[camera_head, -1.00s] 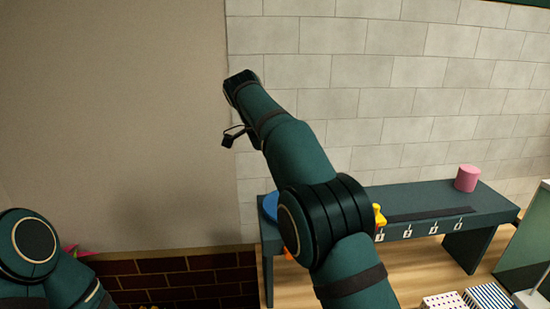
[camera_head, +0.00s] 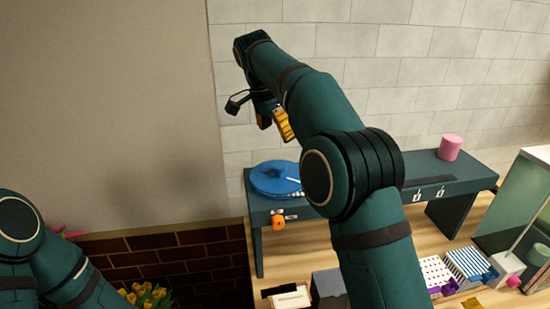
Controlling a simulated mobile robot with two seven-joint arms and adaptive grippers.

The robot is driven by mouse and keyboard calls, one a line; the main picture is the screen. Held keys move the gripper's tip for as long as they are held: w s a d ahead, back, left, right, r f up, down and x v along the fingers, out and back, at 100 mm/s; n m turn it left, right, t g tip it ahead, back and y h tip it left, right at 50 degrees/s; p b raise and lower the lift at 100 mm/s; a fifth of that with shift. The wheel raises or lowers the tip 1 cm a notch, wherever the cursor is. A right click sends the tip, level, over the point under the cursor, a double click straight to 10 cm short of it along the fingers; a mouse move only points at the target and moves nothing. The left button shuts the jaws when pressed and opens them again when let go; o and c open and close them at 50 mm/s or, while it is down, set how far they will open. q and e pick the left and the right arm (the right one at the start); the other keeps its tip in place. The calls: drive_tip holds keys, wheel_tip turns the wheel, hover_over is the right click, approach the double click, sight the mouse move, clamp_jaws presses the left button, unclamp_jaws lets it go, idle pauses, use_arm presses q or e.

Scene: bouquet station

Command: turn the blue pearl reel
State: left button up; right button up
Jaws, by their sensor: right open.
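The blue reel (camera_head: 275,179) is a round disc lying flat at the left end of the dark green shelf (camera_head: 460,171). My right arm crosses the middle of the view, and its elbow hides part of the shelf to the right of the reel. My right gripper (camera_head: 274,121) is above the reel and apart from it, with yellow ribbed finger pads. It is open, with nothing seen in it. My left arm shows at the lower left, but its gripper is out of view.
An orange knob (camera_head: 278,222) is on the shelf front below the reel. A pink cylinder (camera_head: 450,147) stands at the shelf's right end. Patterned boxes (camera_head: 465,263) sit on the wooden surface at lower right. Yellow flowers (camera_head: 146,296) show at lower left.

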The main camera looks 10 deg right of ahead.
drive_tip(key=s+d+n+y, duration=0.1)
drive_tip(key=d+n, duration=0.1)
drive_tip(key=n, duration=0.2)
drive_tip(key=n+t+y, duration=0.2)
drive_tip(key=n+t, duration=0.1)
drive_tip(key=n, duration=0.7)
approach(279, 165)
drive_tip(key=shift+t, duration=0.3)
drive_tip(key=x, duration=1)
drive_tip(key=shift+s+f, duration=0.15)
drive_tip(key=shift+s, duration=0.15)
clamp_jaws()
